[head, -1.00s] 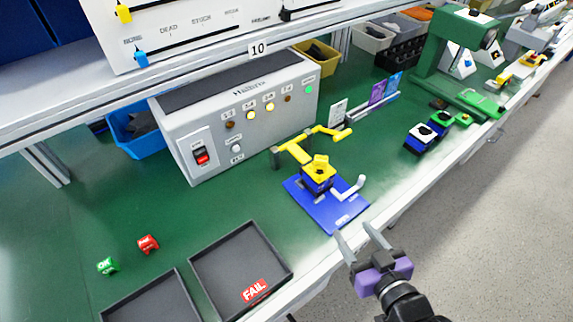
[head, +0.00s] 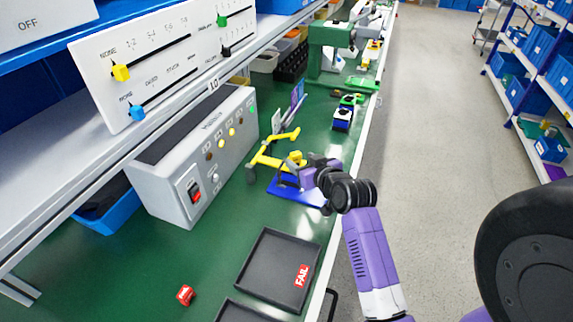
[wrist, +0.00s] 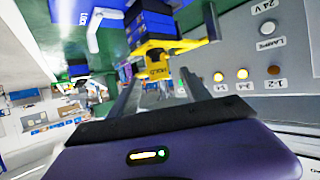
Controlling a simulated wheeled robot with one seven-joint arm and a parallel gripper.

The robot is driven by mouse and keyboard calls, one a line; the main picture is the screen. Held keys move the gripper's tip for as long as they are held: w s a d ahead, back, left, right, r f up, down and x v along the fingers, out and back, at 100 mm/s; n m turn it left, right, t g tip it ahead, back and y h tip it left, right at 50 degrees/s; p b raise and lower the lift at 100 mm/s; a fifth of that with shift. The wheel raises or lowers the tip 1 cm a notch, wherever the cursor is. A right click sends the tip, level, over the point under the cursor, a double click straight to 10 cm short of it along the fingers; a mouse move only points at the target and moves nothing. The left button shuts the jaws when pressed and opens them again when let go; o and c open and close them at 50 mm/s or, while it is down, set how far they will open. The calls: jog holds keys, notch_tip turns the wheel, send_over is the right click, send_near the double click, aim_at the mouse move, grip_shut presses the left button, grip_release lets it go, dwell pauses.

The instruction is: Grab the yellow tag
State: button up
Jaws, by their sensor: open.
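My gripper (wrist: 158,74) is open, with one finger on each side of the block in the wrist view. I cannot tell whether they touch.
A grey lamp box (head: 165,180) is to the left. A black FAIL tray (head: 262,282) is in front. A shelf panel has a yellow slider (head: 120,72).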

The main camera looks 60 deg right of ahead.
jog(key=shift+r+p+x, duration=0.2)
jog(key=shift+p+x, duration=0.35)
jog(key=shift+x, duration=3.4)
jog(key=shift+d, duration=0.15)
grip_shut()
